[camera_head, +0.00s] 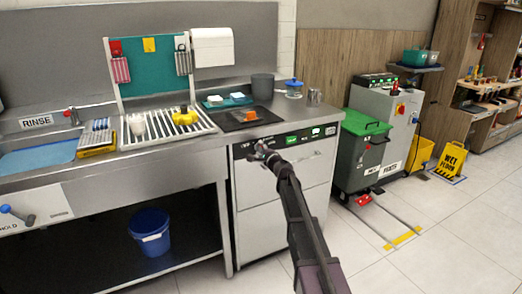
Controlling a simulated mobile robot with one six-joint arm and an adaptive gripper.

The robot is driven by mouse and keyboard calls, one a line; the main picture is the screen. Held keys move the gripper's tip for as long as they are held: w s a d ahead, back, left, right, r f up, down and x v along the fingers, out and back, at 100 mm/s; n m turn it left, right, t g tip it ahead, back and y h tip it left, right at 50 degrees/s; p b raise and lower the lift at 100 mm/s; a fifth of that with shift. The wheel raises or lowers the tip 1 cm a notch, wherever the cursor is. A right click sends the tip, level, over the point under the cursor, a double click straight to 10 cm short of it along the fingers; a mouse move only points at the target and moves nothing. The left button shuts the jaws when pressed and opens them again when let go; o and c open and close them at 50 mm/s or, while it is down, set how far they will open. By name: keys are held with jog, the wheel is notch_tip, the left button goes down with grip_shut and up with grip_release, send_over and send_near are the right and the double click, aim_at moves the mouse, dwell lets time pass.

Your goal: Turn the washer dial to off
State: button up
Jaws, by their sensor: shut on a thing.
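The washer (262,222) is a steel-fronted machine under the counter, with a dark control panel (312,134) along its top edge showing green lights. My arm reaches up from the bottom of the view, and my gripper (258,150) is at the left part of this panel. The gripper is shut on the washer dial, which is mostly hidden behind the fingers. The dial's pointer and its markings are too small and covered to read.
Above the washer, the counter holds a dark tray with an orange block (251,115), a grey pot (262,86) and a blue-lidded jar (294,88). A green-lidded bin (362,150) stands to the right. Floor in front is clear.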

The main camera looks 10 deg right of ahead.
jog(key=n, duration=0.6)
jog(key=shift+f, duration=0.15)
jog(key=n, duration=0.5)
jog(key=shift+w+d, duration=0.1)
jog(key=shift+n, duration=0.3)
jog(key=o, duration=1.2)
jog(key=shift+f, duration=0.1)
jog(key=shift+c, duration=0.2)
jog(key=shift+s, duration=0.2)
jog(key=v, duration=1.1)
jog(key=shift+s, duration=0.3)
jog(key=shift+d, duration=0.15)
